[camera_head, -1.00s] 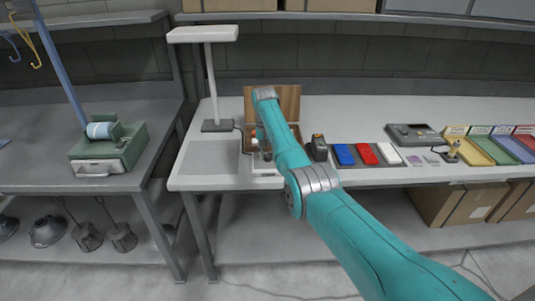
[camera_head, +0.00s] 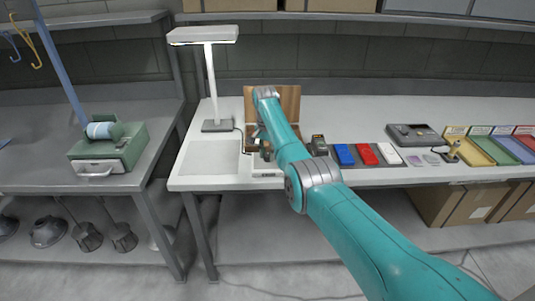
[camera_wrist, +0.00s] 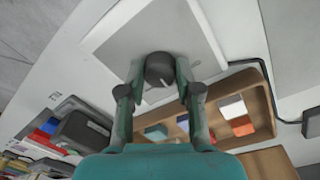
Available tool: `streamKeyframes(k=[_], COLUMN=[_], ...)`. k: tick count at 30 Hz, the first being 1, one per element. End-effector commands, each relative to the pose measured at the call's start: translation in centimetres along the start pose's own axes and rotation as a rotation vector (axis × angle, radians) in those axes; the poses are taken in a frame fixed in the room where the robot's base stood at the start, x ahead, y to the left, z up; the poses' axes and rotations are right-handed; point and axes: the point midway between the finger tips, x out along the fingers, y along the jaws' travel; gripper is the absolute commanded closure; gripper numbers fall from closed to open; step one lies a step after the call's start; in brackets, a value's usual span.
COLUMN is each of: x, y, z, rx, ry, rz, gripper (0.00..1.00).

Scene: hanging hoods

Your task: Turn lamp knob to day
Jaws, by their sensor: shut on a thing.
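The lamp knob (camera_wrist: 160,66) is a dark round knob with a white pointer line, on a pale flat box (camera_wrist: 155,35) in the wrist view. My gripper (camera_wrist: 160,74) is shut on the knob, one finger on each side. The pointer line faces the lower part of the wrist view; no position labels around it can be read. In the head view the pale control box (camera_head: 268,173) shows at the bench front, and my arm hides the knob. The lamp (camera_head: 203,36) stands on the bench at the left, with light glowing under its head.
A wooden box (camera_wrist: 266,88) with small coloured pieces lies close beside the control box. A dark device (camera_head: 319,146), coloured blocks (camera_head: 366,154) and trays (camera_head: 475,147) stand to the right. A grey mat (camera_head: 211,157) lies clear under the lamp.

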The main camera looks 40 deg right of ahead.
Motion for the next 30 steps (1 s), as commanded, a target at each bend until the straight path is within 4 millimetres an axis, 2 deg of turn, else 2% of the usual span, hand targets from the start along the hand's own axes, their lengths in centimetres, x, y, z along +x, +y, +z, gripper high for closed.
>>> streamKeyframes(k=[10,11,12,14,24,30], x=[0.0,0.0,0.0,0.0,-0.2,-2.5], y=[0.0,0.0,0.0,0.0,0.0,-0.1], z=[0.0,0.0,0.0,0.0,0.0,-0.1], rx=[0.002,0.002,0.002,0.001,0.001,0.001], ry=[0.0,0.0,0.0,0.0,0.0,0.002], rz=[-0.001,-0.001,-0.001,0.0,-0.001,-0.003], gripper=[1.0,0.64,0.54,0.41,0.41,0.41])
